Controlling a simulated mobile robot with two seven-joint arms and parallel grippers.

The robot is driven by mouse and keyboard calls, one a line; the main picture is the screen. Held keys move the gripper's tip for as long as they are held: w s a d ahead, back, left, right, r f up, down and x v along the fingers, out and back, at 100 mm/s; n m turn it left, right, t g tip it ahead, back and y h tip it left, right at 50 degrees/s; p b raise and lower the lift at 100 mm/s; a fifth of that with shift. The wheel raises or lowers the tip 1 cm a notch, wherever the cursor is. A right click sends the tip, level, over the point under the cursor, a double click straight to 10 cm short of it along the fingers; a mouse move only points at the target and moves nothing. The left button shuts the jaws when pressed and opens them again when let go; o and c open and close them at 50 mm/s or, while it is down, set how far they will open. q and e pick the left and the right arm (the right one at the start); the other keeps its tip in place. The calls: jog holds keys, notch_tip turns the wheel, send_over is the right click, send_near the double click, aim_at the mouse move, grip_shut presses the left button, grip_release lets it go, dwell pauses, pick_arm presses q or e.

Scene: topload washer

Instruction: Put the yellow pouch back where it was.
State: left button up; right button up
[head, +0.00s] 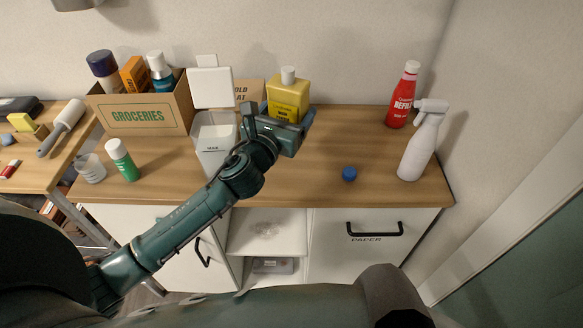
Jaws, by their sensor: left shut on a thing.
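The yellow pouch (288,96) with a white cap is upright near the back of the wooden counter, in the middle of the head view. My left gripper (279,114) is shut on it, with a finger at each side of its lower part. The gripper hides the pouch's bottom, so I cannot tell whether it touches the counter. My right gripper is not in view.
A white container (213,145) with a raised lid stands left of the pouch, near a groceries box (140,117). A blue cap (349,174), a red refill bottle (403,96) and a white spray bottle (421,143) stand to the right. Counter between is clear.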

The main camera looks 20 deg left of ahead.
pick_arm(q)
jog(key=f+b, duration=0.1)
jog(key=f, duration=0.4)
jog(key=shift+d+f+b, duration=0.15)
jog(key=shift+d+b, duration=0.05)
jog(key=shift+b, duration=0.15)
notch_tip(320, 180, down, 4)
jog(key=shift+f+b, duration=0.15)
jog(key=shift+b, duration=0.8)
jog(key=shift+f, duration=0.25)
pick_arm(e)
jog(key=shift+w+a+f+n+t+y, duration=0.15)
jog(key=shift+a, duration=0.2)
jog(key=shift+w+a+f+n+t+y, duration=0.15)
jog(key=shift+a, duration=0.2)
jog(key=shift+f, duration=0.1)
pick_arm(q)
jog(key=shift+f, duration=0.2)
jog(key=o, duration=1.8)
jog(key=shift+f, duration=0.1)
